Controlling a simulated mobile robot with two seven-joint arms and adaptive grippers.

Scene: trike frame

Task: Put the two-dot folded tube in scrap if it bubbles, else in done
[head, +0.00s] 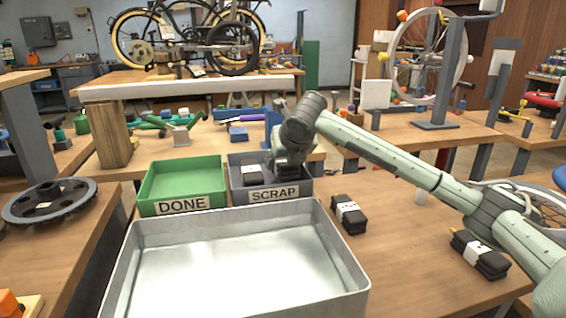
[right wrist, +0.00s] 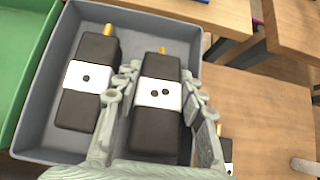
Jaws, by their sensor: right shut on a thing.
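My right gripper (right wrist: 158,98) is shut on the two-dot folded tube (right wrist: 157,128), a black bundle with a white two-dot band and a brass tip. The right gripper (head: 287,168) is at the right side of the grey SCRAP tray (head: 238,186); I cannot tell whether the held tube touches its floor. A one-dot folded tube (right wrist: 86,80) lies in the same tray, left of the held one. The green DONE tray (head: 180,184) is empty, left of SCRAP. A wide metal basin (head: 345,262) stands in front. My left gripper is out of view.
Two more folded tubes lie on the table: one (head: 349,214) right of the basin, one (head: 480,254) farther right beneath my right arm. A dark chainring-like wheel (head: 48,201) lies on the left bench. Table between the two loose tubes is clear.

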